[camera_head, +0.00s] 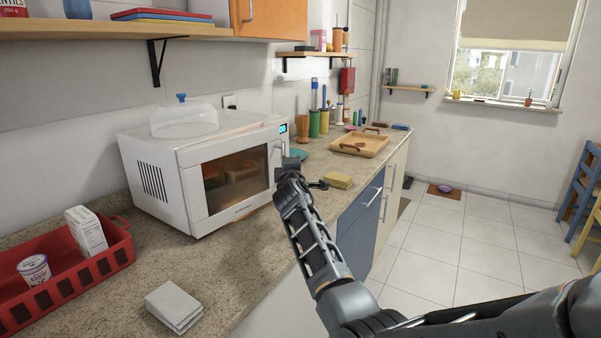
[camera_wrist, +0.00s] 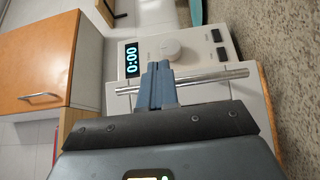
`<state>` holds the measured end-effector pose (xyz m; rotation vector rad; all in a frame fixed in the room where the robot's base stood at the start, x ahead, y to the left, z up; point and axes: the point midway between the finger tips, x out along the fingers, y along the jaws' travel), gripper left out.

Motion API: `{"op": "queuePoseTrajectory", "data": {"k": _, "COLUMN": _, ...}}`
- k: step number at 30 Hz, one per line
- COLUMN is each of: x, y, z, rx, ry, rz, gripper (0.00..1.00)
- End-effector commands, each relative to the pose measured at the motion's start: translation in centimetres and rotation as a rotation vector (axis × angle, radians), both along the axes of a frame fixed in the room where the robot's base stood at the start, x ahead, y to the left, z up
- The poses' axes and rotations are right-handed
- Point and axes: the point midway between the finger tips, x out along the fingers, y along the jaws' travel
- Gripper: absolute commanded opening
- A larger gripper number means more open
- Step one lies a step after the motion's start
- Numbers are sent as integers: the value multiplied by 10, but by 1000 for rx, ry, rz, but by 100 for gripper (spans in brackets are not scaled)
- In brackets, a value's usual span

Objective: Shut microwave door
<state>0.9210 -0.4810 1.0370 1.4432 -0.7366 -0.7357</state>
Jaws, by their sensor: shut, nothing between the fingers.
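The white microwave (camera_head: 150,165) stands on the counter against the wall. Its door (camera_head: 230,180), with a dark window, looks flush or nearly flush with the body; I cannot tell whether it is fully latched. My gripper (camera_head: 291,160) is at the right end of the microwave front, beside the handle (camera_head: 270,165). In the wrist view my gripper (camera_wrist: 158,66) has its fingers together, overlapping the silver handle bar (camera_wrist: 215,78); contact is unclear. The control panel, with a knob and a display reading 0:00 (camera_wrist: 132,60), lies just beyond the fingers.
A clear dome (camera_head: 183,120) sits on the microwave. A yellow sponge (camera_head: 338,180) and a wooden tray (camera_head: 360,144) lie to the right on the counter. A red basket (camera_head: 85,275) and stacked pale squares (camera_head: 173,305) are front left.

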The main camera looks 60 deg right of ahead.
Motion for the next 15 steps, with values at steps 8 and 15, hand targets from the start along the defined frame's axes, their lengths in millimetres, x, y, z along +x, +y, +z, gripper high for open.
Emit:
{"op": "queuePoseTrajectory", "data": {"k": 8, "x": 33, "y": -11, "z": 2, "rx": -1, "ry": 2, "rz": 115, "gripper": 0}}
{"op": "queuePoseTrajectory", "data": {"k": 15, "x": 44, "y": -12, "z": 0, "rx": 0, "ry": 1, "rz": 155, "gripper": 0}}
